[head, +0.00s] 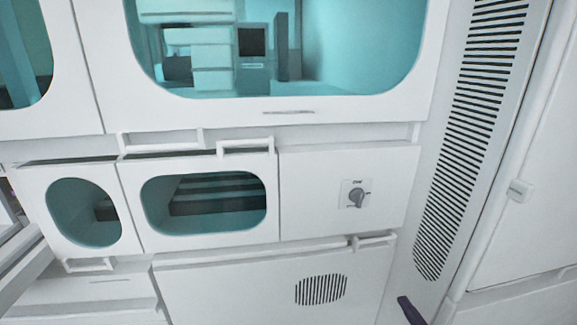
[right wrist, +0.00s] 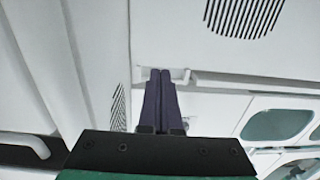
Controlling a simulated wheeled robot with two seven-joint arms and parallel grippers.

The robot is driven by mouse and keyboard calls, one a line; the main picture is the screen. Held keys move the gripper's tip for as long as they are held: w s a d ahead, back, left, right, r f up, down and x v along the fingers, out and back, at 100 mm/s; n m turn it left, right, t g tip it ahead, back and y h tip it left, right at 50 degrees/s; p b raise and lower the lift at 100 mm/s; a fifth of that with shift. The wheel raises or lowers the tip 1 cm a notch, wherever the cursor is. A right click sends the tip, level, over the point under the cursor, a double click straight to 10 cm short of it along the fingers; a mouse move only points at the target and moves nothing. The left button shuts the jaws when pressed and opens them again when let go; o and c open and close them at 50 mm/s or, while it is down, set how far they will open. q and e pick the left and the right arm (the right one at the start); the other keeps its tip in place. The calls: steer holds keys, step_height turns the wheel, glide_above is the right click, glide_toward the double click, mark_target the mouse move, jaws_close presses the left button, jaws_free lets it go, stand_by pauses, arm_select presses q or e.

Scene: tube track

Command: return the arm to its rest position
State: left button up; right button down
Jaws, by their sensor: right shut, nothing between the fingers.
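My right gripper (head: 405,301) shows only as a dark purple finger end at the bottom edge of the head view, right of the centre. In the right wrist view my right gripper (right wrist: 160,72) has its two purple fingers pressed together with nothing between them. The fingertips overlap a white handle (right wrist: 180,75) in that picture; I cannot tell how far apart they are. Most of my right arm is outside the head view. My left gripper is not in view.
A white cabinet wall fills the head view, with a large tinted window (head: 370,45), a panel with a dial (head: 355,193), a lower panel with a round vent (head: 321,289) and a handle (head: 375,241). A slotted vent column (head: 470,130) stands to the right.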

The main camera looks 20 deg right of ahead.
steer(key=s+a+f+g+y, duration=0.1)
steer(key=s+a+f+g, duration=0.2)
steer(key=f, duration=0.7)
steer(key=s+a+f+g, duration=0.3)
steer(key=s+f, duration=0.1)
steer(key=f, duration=0.5)
steer(key=s+a+f+g+y, duration=0.1)
steer(key=s+a+f+g, duration=0.2)
steer(key=f, duration=0.7)
steer(key=s+a+f+n+g, duration=0.2)
steer(key=s+a+f+g, duration=0.3)
steer(key=s, duration=0.4)
steer(key=s+a+f+n+g, duration=0.2)
steer(key=s+a+f+g, duration=0.15)
steer(key=s+f, duration=0.5)
step_height(320, 180, up, 14)
steer(key=p, duration=1.3)
steer(key=shift+s+a+r+t+y+p, duration=0.15)
steer(key=shift+s+r+t+y+p, duration=0.15)
steer(key=shift+t+y, duration=0.15)
